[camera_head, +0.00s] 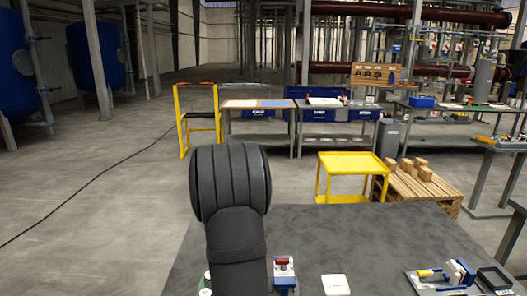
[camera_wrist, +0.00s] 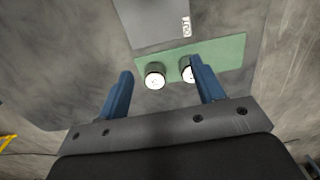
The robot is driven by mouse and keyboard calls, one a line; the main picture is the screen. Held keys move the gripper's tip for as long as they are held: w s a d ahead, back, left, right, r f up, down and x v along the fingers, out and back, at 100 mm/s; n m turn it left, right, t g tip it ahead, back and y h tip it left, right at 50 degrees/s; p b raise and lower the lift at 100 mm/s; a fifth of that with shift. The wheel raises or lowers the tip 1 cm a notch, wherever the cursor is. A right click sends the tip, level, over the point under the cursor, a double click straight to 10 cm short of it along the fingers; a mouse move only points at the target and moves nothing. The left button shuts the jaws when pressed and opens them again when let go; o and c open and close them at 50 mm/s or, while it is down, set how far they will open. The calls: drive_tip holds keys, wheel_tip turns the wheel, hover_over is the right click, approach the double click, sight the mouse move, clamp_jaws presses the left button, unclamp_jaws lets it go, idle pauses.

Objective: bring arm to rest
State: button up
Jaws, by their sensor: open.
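My gripper (camera_wrist: 160,88) shows in the wrist view with its two blue fingers spread apart and nothing between them. Beyond the fingers lies a green mat (camera_wrist: 222,52). Two dark round pieces with white tops stand on it: a left piece (camera_wrist: 155,77) and a right piece (camera_wrist: 187,72), which the right finger partly covers. A grey flat panel (camera_wrist: 150,22) with a small white label lies beside the mat. In the head view my dark arm rises at the centre, and my gripper is not visible there.
The dark grey table (camera_head: 375,240) holds a red-and-blue fixture (camera_head: 284,270), a white square piece (camera_head: 336,284), a blue-and-yellow clamp device (camera_head: 447,274) and a black open frame (camera_head: 495,279). Behind it stand a yellow cart (camera_head: 352,162) and a wooden pallet stack (camera_head: 420,190). Open floor lies left.

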wheel_tip(320, 180, up, 9)
drive_tip(key=d+r, duration=0.2)
drive_tip(key=d, duration=0.5)
drive_tip(key=shift+s+d+r, duration=0.2)
drive_tip(key=shift+d+r, duration=0.15)
drive_tip(key=shift+d, duration=0.05)
drive_tip(key=shift+o, duration=0.7)
drive_tip(key=o, duration=0.7)
drive_tip(key=d, duration=0.3)
drive_tip(key=shift+d+r, duration=0.1)
drive_tip(key=shift+r, duration=0.15)
hover_over(281, 261)
wheel_tip(281, 261, down, 9)
drive_tip(key=shift+f, duration=0.2)
drive_tip(key=shift+r, duration=0.1)
